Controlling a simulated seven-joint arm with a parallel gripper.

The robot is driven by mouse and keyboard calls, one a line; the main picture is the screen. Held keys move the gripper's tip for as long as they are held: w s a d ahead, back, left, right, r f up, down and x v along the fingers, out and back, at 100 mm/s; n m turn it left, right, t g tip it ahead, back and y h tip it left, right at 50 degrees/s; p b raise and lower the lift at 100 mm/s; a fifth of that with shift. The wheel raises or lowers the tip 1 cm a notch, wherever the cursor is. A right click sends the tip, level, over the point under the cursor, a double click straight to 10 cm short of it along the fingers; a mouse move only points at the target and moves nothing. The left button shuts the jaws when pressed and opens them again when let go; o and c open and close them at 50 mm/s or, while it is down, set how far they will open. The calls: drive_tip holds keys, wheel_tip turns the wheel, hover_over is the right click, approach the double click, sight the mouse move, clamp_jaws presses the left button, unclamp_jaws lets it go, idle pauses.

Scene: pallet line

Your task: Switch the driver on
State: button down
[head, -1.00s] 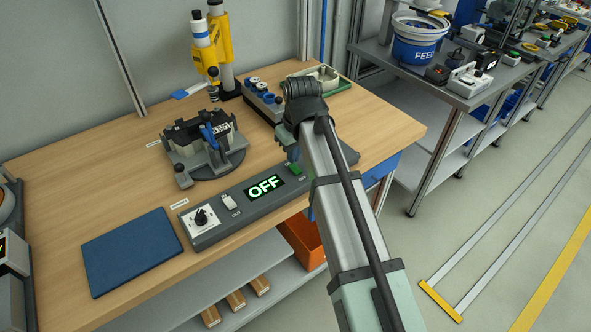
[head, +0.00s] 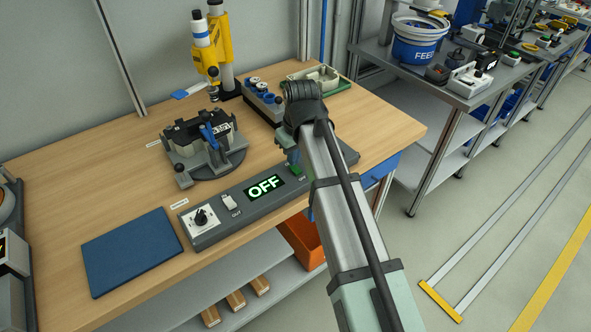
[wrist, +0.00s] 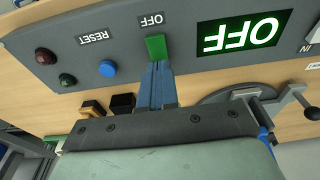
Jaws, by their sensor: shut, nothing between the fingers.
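A grey control box (head: 222,229) lies along the bench's front edge. Its lit display (head: 264,187) reads OFF; in the wrist view the display (wrist: 242,33) appears upside down. A green switch (wrist: 156,47) sits beside the display, with an upside-down OFF label at its far side; it is partly hidden in the head view (head: 297,171). My gripper (wrist: 157,68) is shut and empty, its blue fingertips at the near edge of the green switch. I cannot tell whether they touch. A yellow-and-white driver (head: 218,45) stands on a post at the back.
The box also carries a knob (head: 201,217), a white switch (head: 229,202), a blue button (wrist: 107,68) by the RESET label and a red lamp (wrist: 45,57). A clamp fixture (head: 205,148) stands behind the box. A blue mat (head: 131,251) lies left.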

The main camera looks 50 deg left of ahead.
drive_tip(key=shift+f, duration=0.6)
idle(0.3)
drive_tip(key=shift+r, duration=3.55)
drive_tip(key=shift+f, duration=0.1)
